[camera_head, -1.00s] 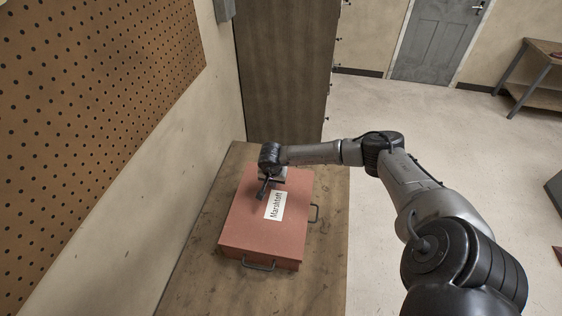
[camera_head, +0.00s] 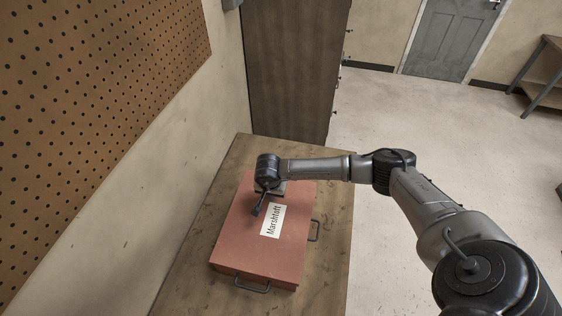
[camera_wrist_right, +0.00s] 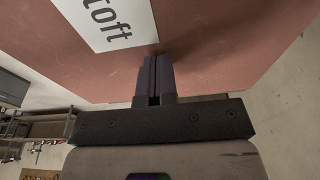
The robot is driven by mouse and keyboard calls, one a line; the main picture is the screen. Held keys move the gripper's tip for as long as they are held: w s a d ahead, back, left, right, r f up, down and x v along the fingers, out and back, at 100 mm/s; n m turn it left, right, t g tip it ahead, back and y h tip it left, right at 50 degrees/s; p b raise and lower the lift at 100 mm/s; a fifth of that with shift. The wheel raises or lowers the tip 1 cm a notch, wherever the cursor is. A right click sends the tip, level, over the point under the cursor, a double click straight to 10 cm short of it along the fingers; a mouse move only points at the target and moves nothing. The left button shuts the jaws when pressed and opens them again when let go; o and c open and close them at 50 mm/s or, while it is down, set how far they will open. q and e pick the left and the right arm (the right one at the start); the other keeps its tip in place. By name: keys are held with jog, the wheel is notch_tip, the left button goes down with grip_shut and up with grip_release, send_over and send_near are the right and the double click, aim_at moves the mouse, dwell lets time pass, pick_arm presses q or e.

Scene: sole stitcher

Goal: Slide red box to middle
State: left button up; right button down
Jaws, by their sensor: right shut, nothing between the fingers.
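The red box (camera_head: 240,244) lies flat on the wooden table, with a white label (camera_head: 272,221) on its top and dark handles on its front and right sides. My right gripper (camera_head: 257,209) is over the rear left part of the lid, its fingers closed and pointing down toward it. In the right wrist view the shut fingers (camera_wrist_right: 154,62) are against or just above the red surface (camera_wrist_right: 220,38) beside the label, with nothing between them. Exact contact is hard to tell. My left gripper is not in view.
The wooden table (camera_head: 320,270) has bare room behind the box and along its right side. A wall with a pegboard (camera_head: 90,90) runs along the left. A tall brown cabinet (camera_head: 295,75) stands behind the table. Open floor lies to the right.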

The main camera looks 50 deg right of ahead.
aim_at(252, 268)
jog(key=shift+s+a+r, duration=0.2)
jog(key=shift+a, duration=0.05)
jog(key=shift+d, duration=0.2)
jog(key=shift+a+r, duration=0.1)
jog(key=shift+a, duration=0.25)
jog(key=s+a+b, duration=0.1)
jog(key=s+a, duration=0.2)
jog(key=a, duration=0.4)
jog(key=s+a+b, duration=0.1)
jog(key=s+a, duration=0.2)
jog(key=a, duration=0.4)
jog(key=s+a+b, duration=0.1)
jog(key=s+a, duration=0.2)
jog(key=a, duration=0.4)
jog(key=shift+a+r+b, duration=0.1)
jog(key=shift+b, duration=0.3)
jog(key=shift+s+a, duration=0.25)
jog(key=shift+a, duration=0.2)
